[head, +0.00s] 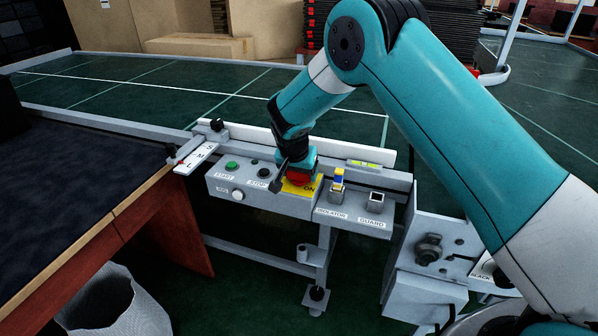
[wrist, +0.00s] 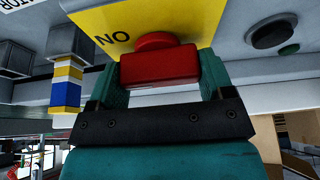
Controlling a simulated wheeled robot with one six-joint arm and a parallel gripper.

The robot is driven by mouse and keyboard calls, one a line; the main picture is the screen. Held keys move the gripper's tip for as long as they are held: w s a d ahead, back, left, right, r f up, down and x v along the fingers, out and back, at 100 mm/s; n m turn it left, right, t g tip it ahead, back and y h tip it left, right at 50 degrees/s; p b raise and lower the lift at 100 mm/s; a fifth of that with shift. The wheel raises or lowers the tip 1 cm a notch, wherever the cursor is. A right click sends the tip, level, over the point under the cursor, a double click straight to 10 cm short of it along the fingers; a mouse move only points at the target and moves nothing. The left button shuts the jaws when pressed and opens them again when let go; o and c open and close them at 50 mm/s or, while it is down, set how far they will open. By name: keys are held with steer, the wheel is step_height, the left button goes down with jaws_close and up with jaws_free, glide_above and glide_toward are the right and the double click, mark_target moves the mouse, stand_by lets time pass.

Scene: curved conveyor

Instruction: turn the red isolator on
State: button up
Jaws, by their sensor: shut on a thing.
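The red isolator (head: 297,178) is a red knob on a yellow plate (head: 288,189) on the grey control panel. The plate's ON mark shows to the right of the knob in the head view. In the wrist view the knob's red bar (wrist: 158,70) lies nearly level in the picture, and the ON mark appears upside down at upper left. My gripper (head: 299,167) reaches down to the knob from above. In the wrist view its teal fingers (wrist: 163,80) stand at both ends of the bar, shut on it. Part of the knob is hidden behind my gripper in the head view.
The panel also bears a green START button (head: 232,166), a STOP button (head: 264,173), a blue-yellow piece (head: 338,180) above an ISOLATOR label and a GUARD switch (head: 376,196). The green conveyor (head: 150,85) lies behind.

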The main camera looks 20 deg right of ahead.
stand_by(0.6)
steer(key=o, duration=0.9)
steer(key=v, duration=1.7)
steer(key=shift+w+a+r, duration=0.1)
steer(key=shift+r, duration=0.15)
steer(key=s+r+n+g+y+p, duration=0.1)
steer(key=s+r+n+y+p, duration=0.35)
steer(key=s+r, duration=0.7)
steer(key=s+r+n+g+p, duration=0.1)
steer(key=s+n, duration=0.2)
steer(key=s, duration=0.4)
steer(key=s+r+n+g+y+p, duration=0.1)
steer(key=s+n+p, duration=0.1)
steer(key=s, duration=0.6)
steer(key=s+r+n+y+p, duration=0.1)
steer(key=s+n, duration=0.3)
steer(key=s, duration=0.3)
steer(key=shift+s+a+r+n+g+p, duration=0.3)
steer(key=shift+a+r+n+g+p, duration=0.05)
steer(key=shift+a+r+g+p, duration=0.05)
